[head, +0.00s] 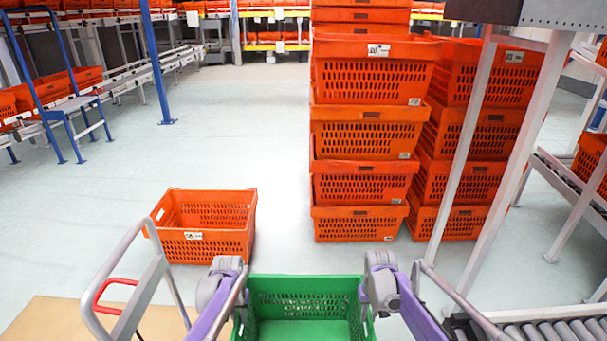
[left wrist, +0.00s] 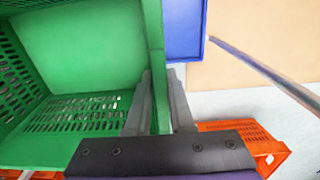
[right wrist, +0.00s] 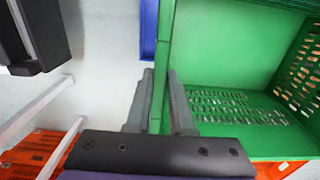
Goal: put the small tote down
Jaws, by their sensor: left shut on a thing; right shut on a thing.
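A green tote (head: 305,283), empty in the part I see, is upright between my two arms at the bottom of the head view. Its near part is cut off by the frame. My left gripper (left wrist: 158,100) is shut on the tote's left wall, with one finger on each side of it. My right gripper (right wrist: 160,100) is shut on the opposite wall in the same way. Part of a blue thing (left wrist: 184,30) shows below the tote in the left wrist view, and also in the right wrist view (right wrist: 148,30). I cannot tell whether it touches the tote.
An orange tote (head: 203,245) stands alone on the floor ahead left. Tall stacks of orange totes (head: 365,135) stand ahead right. A grey handrail (head: 130,275) is at left, a tan floor patch (head: 60,318) beside it. A roller conveyor (head: 550,330) is at lower right. The floor between is clear.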

